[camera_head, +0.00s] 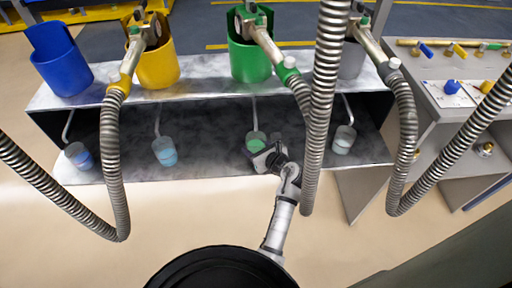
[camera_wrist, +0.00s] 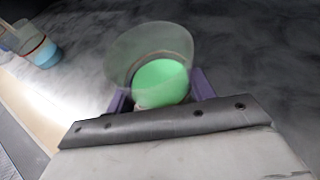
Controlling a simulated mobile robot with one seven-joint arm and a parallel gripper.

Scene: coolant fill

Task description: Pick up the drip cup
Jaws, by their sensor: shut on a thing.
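A clear drip cup (camera_head: 255,138) with green liquid is on the lower shelf, below the green holder. In the wrist view the drip cup (camera_wrist: 150,48) shows its open rim and the green liquid inside. My gripper (camera_head: 268,158) is at the near side of this cup. In the wrist view its purple fingers (camera_wrist: 162,95) lie on both sides of the cup, shut on it. The cup's lower part is hidden by the gripper. I cannot tell whether its base touches the shelf.
Other drip cups stand along the lower shelf (camera_head: 205,165): two with blue liquid, at far left (camera_head: 78,155) and left (camera_head: 164,150), and a pale one (camera_head: 344,139) to the right. Thin drip pipes and the upper shelf (camera_head: 205,88) are above. Hoses (camera_head: 322,110) hang in front. A control panel (camera_head: 455,90) stands right.

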